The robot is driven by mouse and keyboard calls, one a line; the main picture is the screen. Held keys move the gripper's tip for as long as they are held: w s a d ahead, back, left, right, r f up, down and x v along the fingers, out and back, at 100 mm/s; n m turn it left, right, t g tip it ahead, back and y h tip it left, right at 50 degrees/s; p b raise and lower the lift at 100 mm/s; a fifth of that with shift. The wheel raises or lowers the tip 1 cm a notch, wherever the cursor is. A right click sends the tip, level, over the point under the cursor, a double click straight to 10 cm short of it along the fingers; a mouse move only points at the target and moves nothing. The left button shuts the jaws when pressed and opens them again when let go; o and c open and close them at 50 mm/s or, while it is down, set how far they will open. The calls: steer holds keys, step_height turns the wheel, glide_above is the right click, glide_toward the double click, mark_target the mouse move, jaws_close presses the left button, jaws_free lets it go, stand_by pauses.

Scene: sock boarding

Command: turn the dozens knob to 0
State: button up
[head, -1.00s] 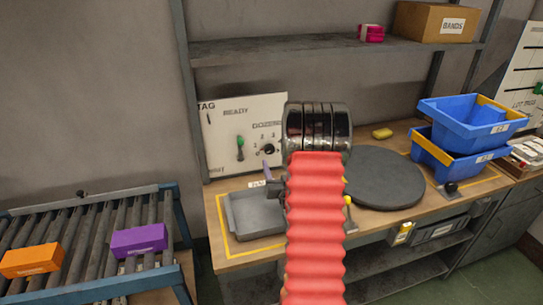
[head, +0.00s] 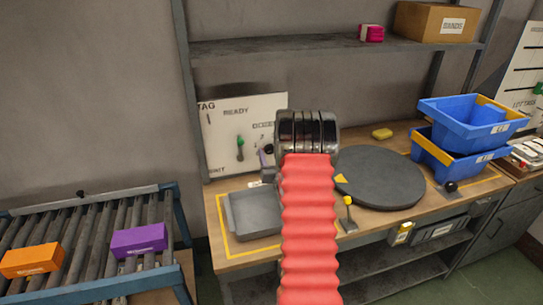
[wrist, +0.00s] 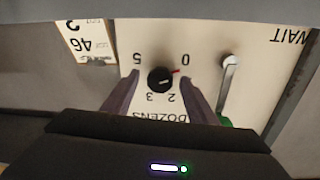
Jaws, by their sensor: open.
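The dozens knob (wrist: 160,80) is a round black knob on a pale panel (wrist: 135,35), seen upside down in the wrist view. Its red pointer aims to the right and slightly up, a little below the printed 0. The numbers 5, 2 and 3 also show around it. My gripper (wrist: 158,92) is open, with one purple-grey finger on each side of the knob. I cannot tell whether either finger touches it. In the head view the panel (head: 222,135) stands at the back of the bench, and my arm hides the knob there.
A green-handled lever (head: 240,146) is on the panel left of my arm. A grey tray (head: 232,222) lies below it. A dark round turntable (head: 385,180) and stacked blue bins (head: 460,115) are to the right. A roller conveyor (head: 85,225) carries orange and purple boxes.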

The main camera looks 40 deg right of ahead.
steer(key=shift+c, duration=0.2)
steer(key=c, duration=1)
steer(key=shift+n, duration=0.3)
steer(key=shift+n, duration=1.4)
steer(key=o, duration=1)
steer(key=shift+o, duration=0.2)
